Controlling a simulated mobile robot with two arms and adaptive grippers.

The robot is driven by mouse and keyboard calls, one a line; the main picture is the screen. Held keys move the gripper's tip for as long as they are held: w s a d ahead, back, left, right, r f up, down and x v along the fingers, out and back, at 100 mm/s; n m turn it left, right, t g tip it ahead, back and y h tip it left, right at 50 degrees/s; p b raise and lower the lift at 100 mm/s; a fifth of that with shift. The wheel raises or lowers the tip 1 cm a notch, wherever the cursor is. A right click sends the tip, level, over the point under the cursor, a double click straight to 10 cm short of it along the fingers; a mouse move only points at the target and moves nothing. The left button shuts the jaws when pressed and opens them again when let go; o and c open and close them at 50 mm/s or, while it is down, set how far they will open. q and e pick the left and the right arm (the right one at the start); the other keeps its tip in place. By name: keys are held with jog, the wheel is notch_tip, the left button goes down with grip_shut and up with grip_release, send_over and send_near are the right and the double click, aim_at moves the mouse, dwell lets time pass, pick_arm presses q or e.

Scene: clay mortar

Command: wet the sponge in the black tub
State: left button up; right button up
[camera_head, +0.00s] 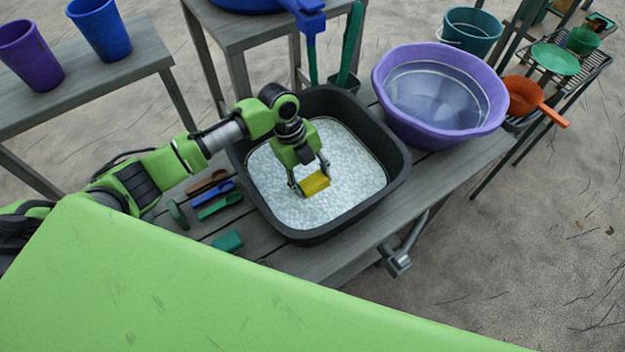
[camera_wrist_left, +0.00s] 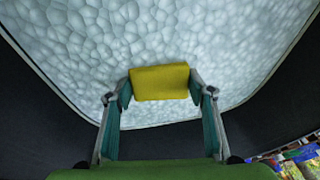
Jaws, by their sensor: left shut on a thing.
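The yellow sponge (camera_head: 314,184) is between the fingers of my left gripper (camera_head: 309,183), inside the black tub (camera_head: 391,205). The tub is filled with white, bubbly foam (camera_head: 345,165). In the left wrist view the gripper (camera_wrist_left: 160,90) is shut on the sponge (camera_wrist_left: 160,82), with foam behind it and the dark tub wall (camera_wrist_left: 40,95) at the side. Whether the sponge touches the foam or is just above it, I cannot tell. My right gripper is not in view.
A purple basin (camera_head: 440,95) of water stands right of the tub on the grey bench. Small tools (camera_head: 220,205) and a green block (camera_head: 228,241) lie left of the tub. A blue brush handle (camera_head: 311,50) and a green handle (camera_head: 351,40) stand behind it.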

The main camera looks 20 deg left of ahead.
pick_arm(q)
jog(key=shift+r, duration=0.1)
dwell(0.4)
notch_tip(320, 180, up, 16)
jog(key=p, duration=1.5)
jog(key=shift+r, duration=0.25)
